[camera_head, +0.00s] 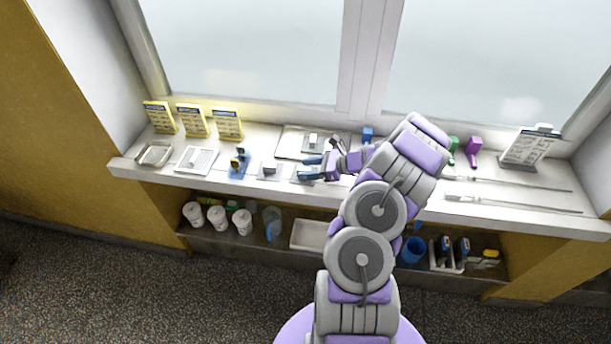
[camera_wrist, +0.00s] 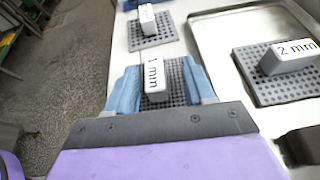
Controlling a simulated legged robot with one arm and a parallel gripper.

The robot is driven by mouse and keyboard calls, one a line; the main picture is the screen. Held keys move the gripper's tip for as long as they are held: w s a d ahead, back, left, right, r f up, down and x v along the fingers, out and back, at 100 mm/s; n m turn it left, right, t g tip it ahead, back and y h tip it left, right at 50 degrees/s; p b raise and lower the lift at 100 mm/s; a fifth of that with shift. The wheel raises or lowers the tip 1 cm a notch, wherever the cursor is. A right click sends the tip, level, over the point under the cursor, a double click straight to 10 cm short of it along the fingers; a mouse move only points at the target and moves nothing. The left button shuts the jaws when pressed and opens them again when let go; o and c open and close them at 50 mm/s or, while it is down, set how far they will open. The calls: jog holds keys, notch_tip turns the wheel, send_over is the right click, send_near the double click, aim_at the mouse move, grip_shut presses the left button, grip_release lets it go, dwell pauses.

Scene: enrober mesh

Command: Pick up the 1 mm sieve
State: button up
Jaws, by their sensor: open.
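The 1 mm sieve (camera_wrist: 154,78) is a dark grey perforated plate with a white block handle marked "1 mm". In the wrist view it lies flat on the white counter, with its handle between the two blue fingers of my gripper (camera_wrist: 160,72). The fingers are spread, with visible gaps to both sides of the handle. The near edge of the plate is hidden by my gripper's body. In the head view my gripper (camera_head: 309,168) is low over the counter, and the sieve is mostly covered by it.
A 2 mm sieve (camera_wrist: 289,62) sits in a shallow metal tray (camera_wrist: 213,44) at right. Another sieve (camera_wrist: 150,25), label unreadable, lies farther along the counter. Yellow signs (camera_head: 193,121) stand at the back left. White cups (camera_head: 217,217) stand on the shelf below.

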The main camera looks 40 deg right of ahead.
jog(key=shift+w+a+f, duration=0.15)
jog(key=shift+w+a, duration=0.15)
jog(key=shift+a, duration=0.15)
jog(key=shift+w+a, duration=0.1)
jog(key=shift+a, duration=0.3)
jog(key=shift+d, duration=0.4)
jog(key=c, duration=0.5)
jog(key=shift+a, duration=0.25)
grip_shut()
